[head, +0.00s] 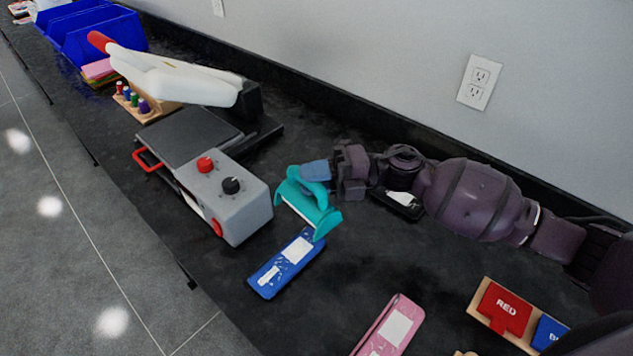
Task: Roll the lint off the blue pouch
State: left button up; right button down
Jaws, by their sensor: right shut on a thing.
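The blue pouch (268,283) lies flat on the black counter, with a white label and several small pale specks on its face. A teal lint roller (291,194) with a whitish roller part is over the far end of the pouch. Its lower edge overlaps that end in the head view; I cannot tell whether they touch. My right gripper (318,172) is shut on the roller's handle, reaching in from the right. The roller covers part of the pouch's far end. My left gripper is not in view.
A grey machine (232,205) with red and black knobs stands left of the pouch. A pink pouch (385,335) lies at the front. A wooden tray (484,290) with red and blue pieces is at right. A dark item (400,205) lies behind my right gripper. The wall bounds the counter's back.

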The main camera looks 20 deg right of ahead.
jog(key=shift+d+f+n+g, duration=0.45)
jog(key=shift+f+n+g, duration=0.1)
jog(key=shift+g, duration=0.25)
jog(key=shift+f+b, duration=1.6)
jog(key=shift+f, duration=0.8)
jog(key=shift+f+b, duration=0.35)
jog(key=shift+f, duration=0.3)
jog(key=shift+f, duration=0.2)
jog(key=shift+f, duration=0.25)
jog(key=shift+s+a, duration=0.1)
